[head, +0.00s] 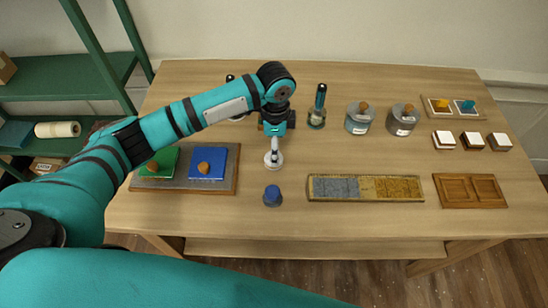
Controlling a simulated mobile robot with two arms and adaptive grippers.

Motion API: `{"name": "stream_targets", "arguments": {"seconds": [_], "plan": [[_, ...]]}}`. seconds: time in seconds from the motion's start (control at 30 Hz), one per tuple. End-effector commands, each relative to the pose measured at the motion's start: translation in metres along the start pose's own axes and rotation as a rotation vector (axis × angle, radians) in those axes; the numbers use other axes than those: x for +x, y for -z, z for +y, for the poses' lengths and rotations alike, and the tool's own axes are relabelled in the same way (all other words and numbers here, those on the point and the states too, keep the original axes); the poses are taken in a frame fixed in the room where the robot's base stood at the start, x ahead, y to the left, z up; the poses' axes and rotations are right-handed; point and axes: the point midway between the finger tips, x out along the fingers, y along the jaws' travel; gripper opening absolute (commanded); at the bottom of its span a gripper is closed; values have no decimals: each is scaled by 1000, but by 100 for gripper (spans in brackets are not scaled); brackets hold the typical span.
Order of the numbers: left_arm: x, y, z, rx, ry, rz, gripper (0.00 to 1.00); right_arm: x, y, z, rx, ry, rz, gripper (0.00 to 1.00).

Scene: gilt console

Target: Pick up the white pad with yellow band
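Three small white-topped pads sit in a row at the right of the table: a left one (443,140), a middle one (472,141) and a right one (499,142). Their sides are brownish or dark, and at this size I cannot tell which has a yellow band. My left gripper (274,132) points down over the middle of the table, far left of the pads. A small pale, round-based object (273,159) shows right below it; whether the fingers touch it is unclear. My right gripper is not in view.
A grey-yellow board (330,197), a blue-topped object (272,195) and a green-blue board (222,184) lie nearer.

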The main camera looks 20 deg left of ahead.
Motion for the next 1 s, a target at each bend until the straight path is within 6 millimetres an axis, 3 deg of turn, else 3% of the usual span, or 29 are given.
{"name": "stream_targets", "arguments": {"seconds": [0.17, 0.4, 0.7, 1.0], "plan": [[12, -2, 2, 0, -4, -2, 78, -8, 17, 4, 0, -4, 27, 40], [47, -3, 4, 1, -2, -1, 78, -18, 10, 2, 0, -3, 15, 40], [55, -3, 4, 1, 0, -1, 78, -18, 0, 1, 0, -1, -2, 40], [54, -3, 4, 1, 0, -1, 41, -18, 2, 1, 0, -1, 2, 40]]}}
